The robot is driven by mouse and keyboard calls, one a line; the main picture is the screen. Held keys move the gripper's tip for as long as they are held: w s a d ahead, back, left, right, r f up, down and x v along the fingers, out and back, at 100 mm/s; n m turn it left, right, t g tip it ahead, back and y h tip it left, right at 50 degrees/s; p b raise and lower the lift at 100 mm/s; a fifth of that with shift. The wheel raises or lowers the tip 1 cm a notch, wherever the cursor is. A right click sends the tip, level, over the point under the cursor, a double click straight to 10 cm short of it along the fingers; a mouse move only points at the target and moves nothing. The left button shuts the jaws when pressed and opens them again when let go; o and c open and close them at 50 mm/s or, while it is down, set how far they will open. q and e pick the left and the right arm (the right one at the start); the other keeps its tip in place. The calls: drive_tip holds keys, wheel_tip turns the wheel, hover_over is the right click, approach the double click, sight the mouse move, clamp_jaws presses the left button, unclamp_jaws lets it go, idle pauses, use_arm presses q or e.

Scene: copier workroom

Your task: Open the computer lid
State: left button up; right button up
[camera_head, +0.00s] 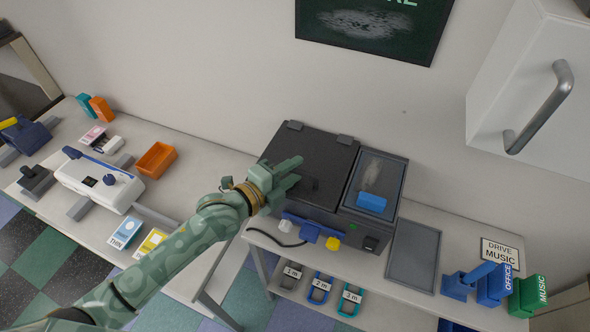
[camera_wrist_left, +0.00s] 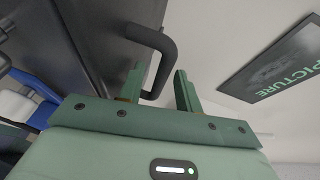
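The computer is a dark grey box on the table, and its dark lid (camera_head: 318,146) lies flat on top, with two hinge blocks along the back edge. In the left wrist view the dark lid surface (camera_wrist_left: 88,30) fills the upper left, with a black bar handle (camera_wrist_left: 165,48) standing out from it. My right gripper is not in view.
Beside the lid is a tray with a blue block (camera_head: 371,202). A white cabinet (camera_head: 530,90) with a bar handle overhangs the right side. A white device (camera_head: 98,183) stands on the left table.

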sight(302, 167)
use_arm(q)
drive_tip(key=shift+w+d+f, duration=0.1)
drive_tip(key=shift+w+d, duration=0.3)
clamp_jaws()
drive_tip(key=shift+r+p, duration=0.25)
drive_tip(key=shift+p, duration=0.1)
drive_tip(key=w+d+r+n+g+y+p, duration=0.1)
drive_tip(key=w+r+n+g+y+p, duration=0.1)
drive_tip(key=w+r+g+p, duration=0.3)
drive_tip(key=shift+w+d+r+g+y+p, duration=0.15)
drive_tip(key=shift+d+r+g+y+p, duration=0.35)
drive_tip(key=shift+r+p, duration=3.15)
wheel_tip(302, 167, down, 3)
drive_tip(key=p, duration=0.2)
drive_tip(key=shift+a+r+p, duration=0.15)
drive_tip(key=shift+p, duration=0.15)
